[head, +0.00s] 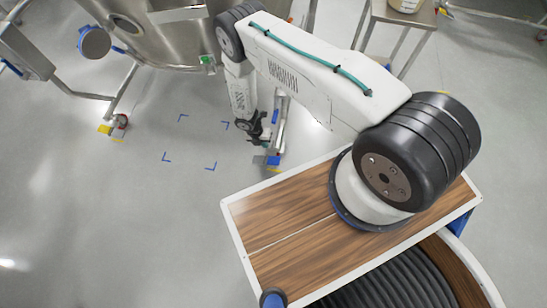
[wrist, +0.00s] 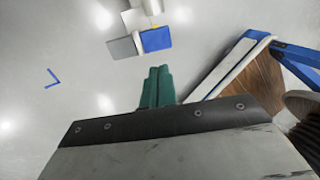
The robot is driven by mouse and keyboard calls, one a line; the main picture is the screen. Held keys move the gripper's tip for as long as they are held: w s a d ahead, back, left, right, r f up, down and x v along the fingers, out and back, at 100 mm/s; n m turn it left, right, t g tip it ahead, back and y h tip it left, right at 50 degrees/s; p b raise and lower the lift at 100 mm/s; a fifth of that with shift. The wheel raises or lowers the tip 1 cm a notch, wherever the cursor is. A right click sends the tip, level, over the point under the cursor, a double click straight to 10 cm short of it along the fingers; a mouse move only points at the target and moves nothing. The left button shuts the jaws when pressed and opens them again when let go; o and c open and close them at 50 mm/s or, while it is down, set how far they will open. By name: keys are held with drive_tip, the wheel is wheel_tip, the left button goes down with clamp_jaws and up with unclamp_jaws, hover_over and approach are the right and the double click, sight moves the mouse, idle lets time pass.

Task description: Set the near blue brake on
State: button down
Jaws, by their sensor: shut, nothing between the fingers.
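The near blue brake (head: 273,160) is a small blue pedal at the foot of a steel leg, just above the wooden deck's left part in the head view. In the wrist view the blue pedal (wrist: 156,39) lies beyond my fingertips, with a grey plate beside it on the left. My gripper (head: 262,139) points down to the floor beside that leg, a little up and left of the pedal in the head view. In the wrist view its green fingers (wrist: 157,72) are together and empty, with a gap in the picture between them and the pedal. The pedal's tilt is unclear.
A steel vessel on legs (head: 165,50) stands at the upper left. Another castor with yellow and red parts (head: 112,126) is at the left. Blue corner marks (head: 211,166) lie on clear grey floor. A steel table (head: 405,18) stands at the upper right.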

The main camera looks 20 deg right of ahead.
sight(275, 160)
drive_tip(key=x, duration=1.4)
